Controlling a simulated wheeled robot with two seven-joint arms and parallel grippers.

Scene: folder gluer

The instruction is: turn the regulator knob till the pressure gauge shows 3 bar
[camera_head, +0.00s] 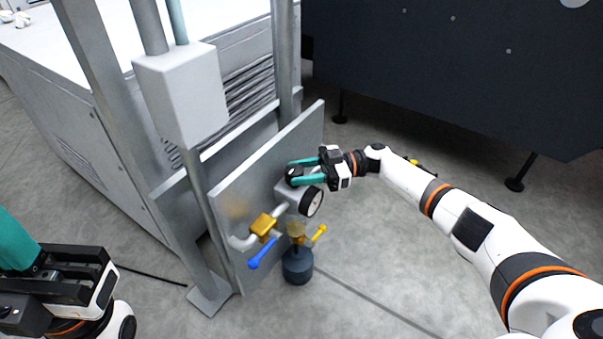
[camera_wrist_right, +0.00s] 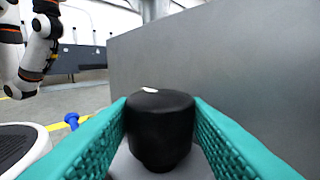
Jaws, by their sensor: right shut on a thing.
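The black regulator knob (camera_wrist_right: 160,128) stands upright between the teal fingers of my right gripper (camera_wrist_right: 160,135) in the right wrist view. It has a small white mark on its top edge. In the head view my right gripper (camera_head: 292,174) reaches in from the right and is shut on the knob, on top of the regulator. The pressure gauge (camera_head: 311,202) sits just below, seen edge-on, so its reading is hidden. Part of the gauge shows at the left of the wrist view (camera_wrist_right: 15,148). My left gripper (camera_head: 20,245) is at the lower left, only partly in view and away from the regulator.
The regulator is on a grey metal panel (camera_head: 262,165) with a brass valve (camera_head: 263,224), a blue lever (camera_head: 262,252) and a yellow lever (camera_head: 319,233). A dark bowl (camera_head: 297,265) hangs below. A grey box (camera_head: 182,95) and posts stand left. Floor is clear in front.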

